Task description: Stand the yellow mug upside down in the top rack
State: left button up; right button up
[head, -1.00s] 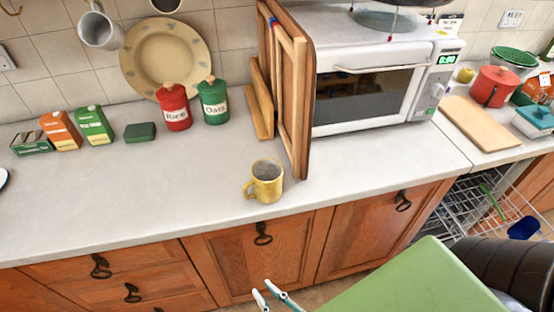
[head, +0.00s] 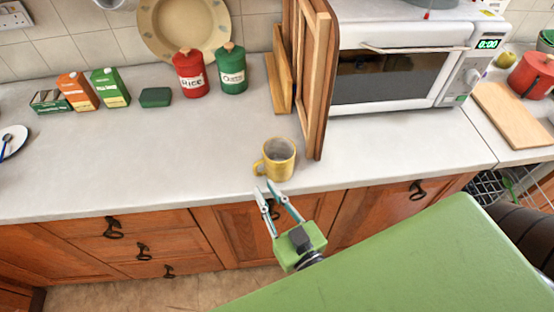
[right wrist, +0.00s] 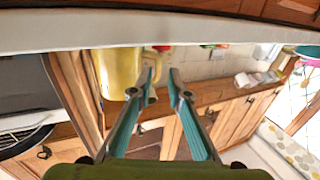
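The yellow mug (head: 280,160) stands upright on the worktop near its front edge, its handle to the left in the head view. It also shows in the right wrist view (right wrist: 118,72), at the upper left beside the fingers. My right gripper (head: 264,188) is open and empty, its fingertips just in front of the mug near the handle side. In the right wrist view the fingertips (right wrist: 161,74) are apart with nothing between them. A white wire rack (head: 487,187) shows only in part at the right, below the counter, mostly hidden by my green arm. My left gripper is not in view.
Wooden boards (head: 314,85) stand upright behind and right of the mug, beside the microwave (head: 395,75). Red (head: 190,75) and green (head: 231,70) canisters and cartons (head: 110,88) are farther back.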

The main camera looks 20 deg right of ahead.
aim_at(256, 174)
jog(key=shift+w+r+p, duration=0.25)
jog(key=shift+w+p, duration=0.1)
jog(key=shift+w, duration=0.15)
jog(key=w+p, duration=0.1)
jog(key=w, duration=0.2)
jog(key=shift+w+a, duration=0.1)
jog(key=shift+w, duration=0.1)
jog(key=shift+w+f, duration=0.1)
jog(key=shift+w, duration=0.35)
grip_shut()
